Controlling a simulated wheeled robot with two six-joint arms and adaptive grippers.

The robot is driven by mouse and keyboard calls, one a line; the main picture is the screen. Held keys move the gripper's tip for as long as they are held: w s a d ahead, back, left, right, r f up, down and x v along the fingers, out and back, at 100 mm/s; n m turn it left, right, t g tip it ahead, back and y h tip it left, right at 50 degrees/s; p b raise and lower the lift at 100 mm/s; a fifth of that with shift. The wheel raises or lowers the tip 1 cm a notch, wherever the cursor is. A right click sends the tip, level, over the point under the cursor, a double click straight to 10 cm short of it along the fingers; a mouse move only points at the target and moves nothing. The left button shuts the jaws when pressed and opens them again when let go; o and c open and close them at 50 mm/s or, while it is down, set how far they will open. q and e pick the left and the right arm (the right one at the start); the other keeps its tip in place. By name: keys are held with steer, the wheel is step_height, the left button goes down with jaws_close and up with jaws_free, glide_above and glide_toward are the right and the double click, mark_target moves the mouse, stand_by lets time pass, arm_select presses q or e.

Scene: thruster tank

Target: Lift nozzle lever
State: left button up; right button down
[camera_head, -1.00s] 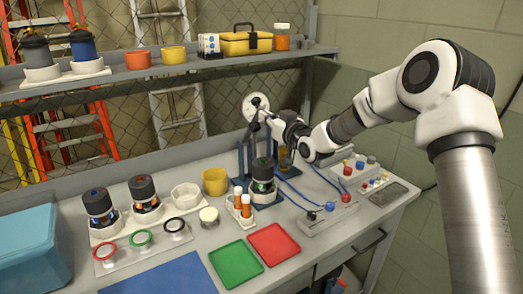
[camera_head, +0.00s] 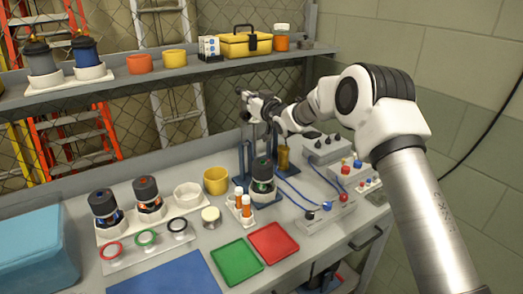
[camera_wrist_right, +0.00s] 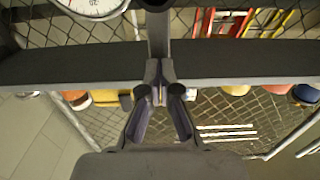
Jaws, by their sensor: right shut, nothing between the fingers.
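My right gripper (camera_head: 243,97) is shut and empty at the top of the dark test stand (camera_head: 243,160). In the right wrist view its fingers (camera_wrist_right: 160,90) are together, close to a dark upright bar (camera_wrist_right: 158,38) with a black knob (camera_wrist_right: 155,3) at its end. This looks like the lever; I cannot tell whether the fingers touch it. A white dial gauge (camera_wrist_right: 92,6) shows beside the knob; in the head view my arm hides it. A thruster (camera_head: 262,176) with a black top stands at the stand's foot. My left gripper is not in view.
The shelf (camera_head: 130,84) with a yellow toolbox (camera_head: 240,45) runs behind the stand. On the bench are a yellow cup (camera_head: 216,181), a green tray (camera_head: 236,262), a red tray (camera_head: 273,243), two more thrusters (camera_head: 104,203) and control boxes (camera_head: 326,214) with blue cables.

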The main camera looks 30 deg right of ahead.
steer(key=s+b, duration=0.3)
steer(key=s, duration=0.3)
steer(key=shift+s+d, duration=0.25)
steer(key=shift+s, duration=0.05)
